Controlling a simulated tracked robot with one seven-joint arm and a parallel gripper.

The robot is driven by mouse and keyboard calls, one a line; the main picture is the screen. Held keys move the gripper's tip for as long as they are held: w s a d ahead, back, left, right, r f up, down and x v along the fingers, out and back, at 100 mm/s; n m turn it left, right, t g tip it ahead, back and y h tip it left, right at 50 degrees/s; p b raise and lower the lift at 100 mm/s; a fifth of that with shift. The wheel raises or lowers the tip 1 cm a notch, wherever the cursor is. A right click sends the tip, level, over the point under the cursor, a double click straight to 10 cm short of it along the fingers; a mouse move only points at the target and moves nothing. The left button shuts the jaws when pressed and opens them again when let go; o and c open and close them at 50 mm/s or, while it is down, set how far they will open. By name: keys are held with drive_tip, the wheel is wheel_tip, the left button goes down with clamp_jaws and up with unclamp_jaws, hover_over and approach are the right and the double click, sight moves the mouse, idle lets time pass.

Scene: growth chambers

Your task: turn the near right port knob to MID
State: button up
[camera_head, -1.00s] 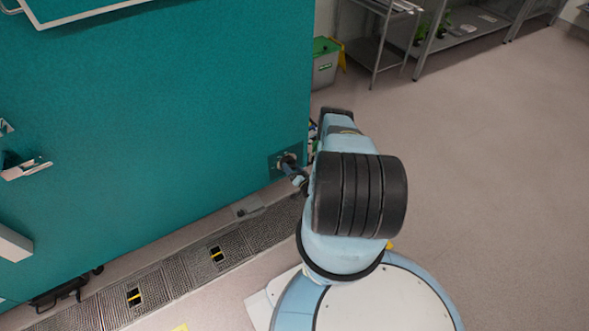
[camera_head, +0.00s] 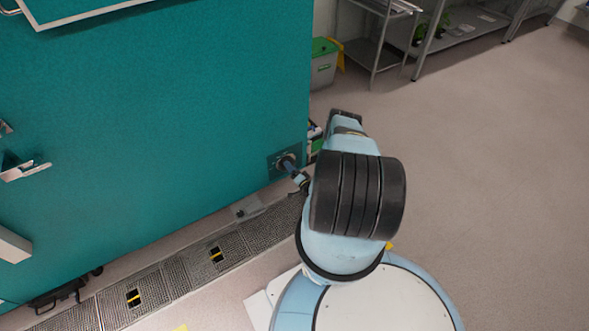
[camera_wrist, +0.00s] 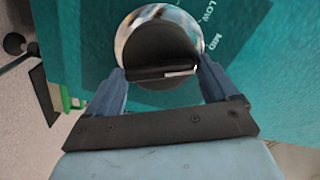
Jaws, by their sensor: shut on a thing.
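The port knob (camera_wrist: 160,47) is a dark round knob with a raised grip bar and a shiny metal rim, set on a dark teal plate on the chamber wall. A pale pointer mark on its bar points right in the wrist view, a little below the printed MID label (camera_wrist: 211,53). LOW is printed higher up. My gripper (camera_wrist: 163,72) is shut on the knob, one blue finger on each side. In the head view the knob (camera_head: 285,161) sits low near the wall's right edge, with my gripper (camera_head: 291,168) at it. HIGH is not visible.
The teal chamber wall (camera_head: 170,110) fills the left. A metal floor grating (camera_head: 180,272) runs along its foot. A grey bin with a green lid (camera_head: 323,65) and a shelf rack (camera_head: 380,40) stand behind. Open floor lies to the right.

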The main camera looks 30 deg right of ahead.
drive_tip(key=shift+s+d+f, duration=0.1)
drive_tip(key=shift+f, duration=0.05)
drive_tip(key=o, duration=0.7)
drive_tip(key=shift+o, duration=0.6)
drive_tip(key=s, duration=1.3)
drive_tip(key=shift+s+d, duration=0.15)
drive_tip(key=shift+s, duration=0.2)
